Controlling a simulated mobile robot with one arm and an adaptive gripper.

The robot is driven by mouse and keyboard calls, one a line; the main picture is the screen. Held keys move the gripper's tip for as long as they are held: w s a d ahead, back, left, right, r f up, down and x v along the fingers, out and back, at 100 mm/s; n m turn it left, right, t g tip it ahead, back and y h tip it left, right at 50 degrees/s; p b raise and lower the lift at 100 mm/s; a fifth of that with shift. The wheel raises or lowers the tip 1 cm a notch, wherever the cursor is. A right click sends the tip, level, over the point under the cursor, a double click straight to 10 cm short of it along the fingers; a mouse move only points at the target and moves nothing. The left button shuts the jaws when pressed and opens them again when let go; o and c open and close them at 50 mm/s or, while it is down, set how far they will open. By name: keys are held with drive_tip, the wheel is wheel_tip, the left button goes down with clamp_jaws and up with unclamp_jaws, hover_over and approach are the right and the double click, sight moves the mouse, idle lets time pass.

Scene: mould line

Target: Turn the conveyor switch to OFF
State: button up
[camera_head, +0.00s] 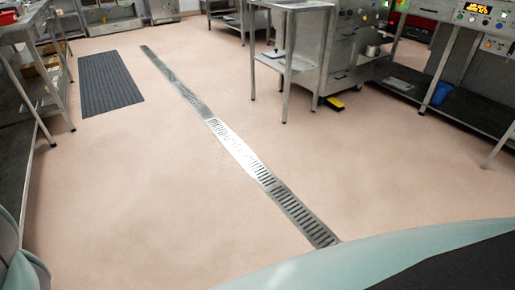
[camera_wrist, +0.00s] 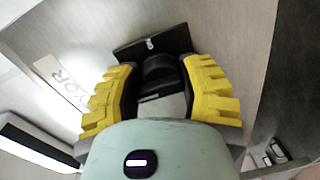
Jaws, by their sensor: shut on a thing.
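In the wrist view, the conveyor switch (camera_wrist: 157,68) is a black rounded knob on a black plate fixed to a pale metal panel. My gripper (camera_wrist: 160,82) has yellow ribbed fingers, one on each side of the knob, and is shut on it. The head view shows neither the gripper nor a switch that I can make out.
In the head view, a metal drain strip (camera_head: 240,150) crosses the open floor. A dark mat (camera_head: 110,82) lies at left near a steel bench (camera_head: 30,30). Steel tables and a drawer cabinet (camera_head: 345,55) stand at the back, with a control-panel machine (camera_head: 487,15) at right.

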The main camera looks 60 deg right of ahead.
drive_tip(key=shift+d+f, duration=0.1)
drive_tip(key=shift+f, duration=0.15)
drive_tip(key=o, duration=1.1)
drive_tip(key=shift+o, duration=0.3)
drive_tip(key=shift+r, duration=0.1)
drive_tip(key=v, duration=1.2)
drive_tip(key=shift+r, duration=0.2)
